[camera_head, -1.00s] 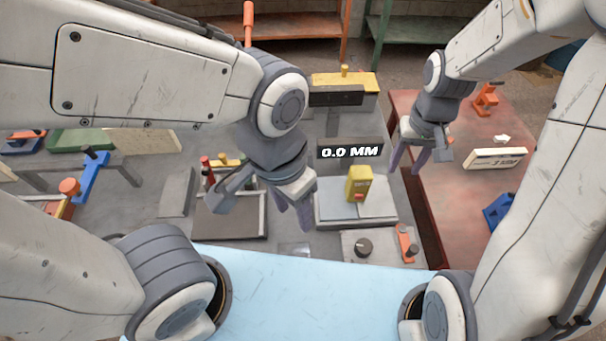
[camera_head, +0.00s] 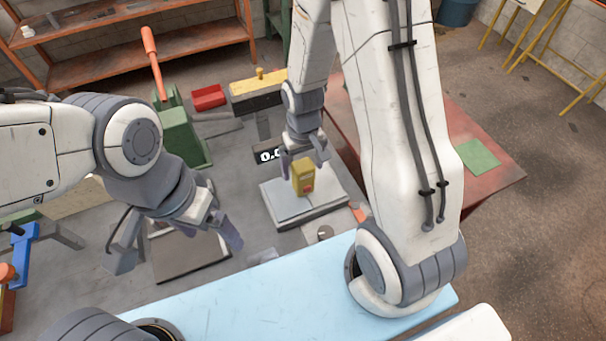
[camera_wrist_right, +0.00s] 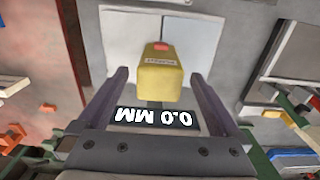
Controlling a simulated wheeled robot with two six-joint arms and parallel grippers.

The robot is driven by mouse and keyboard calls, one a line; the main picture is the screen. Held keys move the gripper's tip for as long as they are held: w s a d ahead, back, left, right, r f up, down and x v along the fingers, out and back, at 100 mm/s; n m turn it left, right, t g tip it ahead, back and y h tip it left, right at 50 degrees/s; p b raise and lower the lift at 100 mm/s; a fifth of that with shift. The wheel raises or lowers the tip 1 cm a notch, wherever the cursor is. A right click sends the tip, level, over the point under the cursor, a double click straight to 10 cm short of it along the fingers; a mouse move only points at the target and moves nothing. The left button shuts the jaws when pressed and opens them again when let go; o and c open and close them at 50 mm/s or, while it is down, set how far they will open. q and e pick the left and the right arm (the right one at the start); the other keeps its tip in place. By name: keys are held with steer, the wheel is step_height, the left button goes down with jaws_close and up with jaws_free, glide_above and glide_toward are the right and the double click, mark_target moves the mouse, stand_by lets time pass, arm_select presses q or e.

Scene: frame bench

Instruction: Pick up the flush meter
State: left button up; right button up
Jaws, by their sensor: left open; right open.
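The flush meter is a small yellow block with a red button (camera_head: 303,177), upright on a pale plate (camera_head: 325,208) on the bench. It also shows in the right wrist view (camera_wrist_right: 160,76), beyond and between the fingers. My right gripper (camera_head: 302,163) is open just behind and above the meter, its fingers to either side in the wrist view (camera_wrist_right: 159,85); I cannot tell whether they touch it. A dark display reading 0.0 MM (camera_wrist_right: 157,119) shows in the wrist view and is partly hidden in the head view. My left gripper (camera_head: 178,250) is open and empty, over the bench left of the meter.
A dark flat plate (camera_head: 188,262) lies under my left gripper. A green press with an orange handle (camera_head: 180,130), a red bin (camera_head: 208,97) and a yellow-topped block (camera_head: 258,95) stand behind. A red table (camera_head: 490,185) is to the right.

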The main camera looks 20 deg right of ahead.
steer(key=shift+f+p, duration=0.3)
steer(key=shift+f, duration=1.25)
jaws_close()
steer(key=shift+w+r, duration=0.1)
steer(key=shift+r, duration=0.1)
